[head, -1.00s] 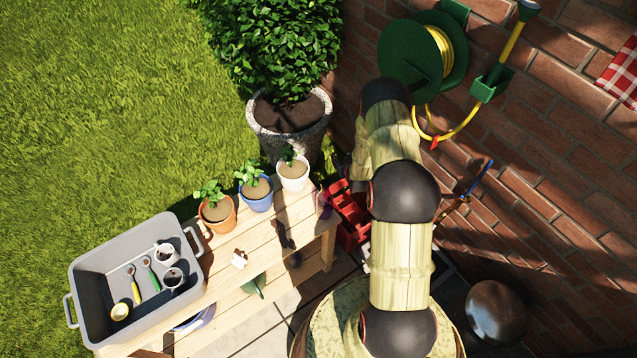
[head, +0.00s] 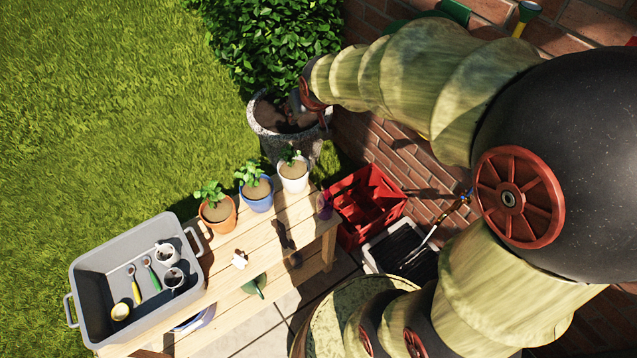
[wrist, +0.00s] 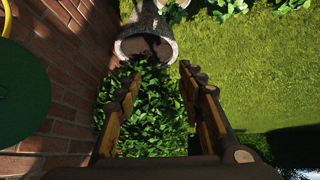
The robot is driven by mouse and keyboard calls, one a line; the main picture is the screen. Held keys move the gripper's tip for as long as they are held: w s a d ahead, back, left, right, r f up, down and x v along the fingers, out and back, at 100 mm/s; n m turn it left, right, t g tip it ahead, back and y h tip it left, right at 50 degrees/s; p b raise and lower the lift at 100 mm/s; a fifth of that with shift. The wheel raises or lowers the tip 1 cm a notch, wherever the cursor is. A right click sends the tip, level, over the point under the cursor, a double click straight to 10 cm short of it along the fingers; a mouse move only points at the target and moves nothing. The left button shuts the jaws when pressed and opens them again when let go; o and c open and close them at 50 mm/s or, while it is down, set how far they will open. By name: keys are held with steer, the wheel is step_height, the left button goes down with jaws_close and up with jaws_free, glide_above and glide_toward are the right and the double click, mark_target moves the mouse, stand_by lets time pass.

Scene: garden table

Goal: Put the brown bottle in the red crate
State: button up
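The red crate (head: 375,172) stands on the ground just right of the wooden table's far end in the head view. It is divided into compartments, and I make out no bottle in it. I cannot clearly pick out the brown bottle; a small dark brown shape (head: 295,260) lies at the table's front edge, too small to identify. My gripper (head: 303,108) is over the stone planter at the top, away from the table and crate. In the wrist view my gripper (wrist: 160,76) has its fingers wide apart, with nothing held between them.
Three potted plants (head: 257,193) line the table's back edge. A grey tub (head: 85,290) with cups and tools stands at its left end.

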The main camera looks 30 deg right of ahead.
steer(key=s+a+r, duration=0.2)
steer(key=s+a, duration=0.1)
steer(key=s, duration=0.5)
steer(key=s+a+r+g+y, duration=0.1)
steer(key=s+a, duration=0.3)
steer(key=s, duration=0.5)
steer(key=s+a+r+n, duration=0.1)
steer(key=s+a+r, duration=0.2)
steer(key=s, duration=0.5)
steer(key=shift+s+a+r+g+y, duration=0.2)
steer(key=shift+g+y, duration=0.2)
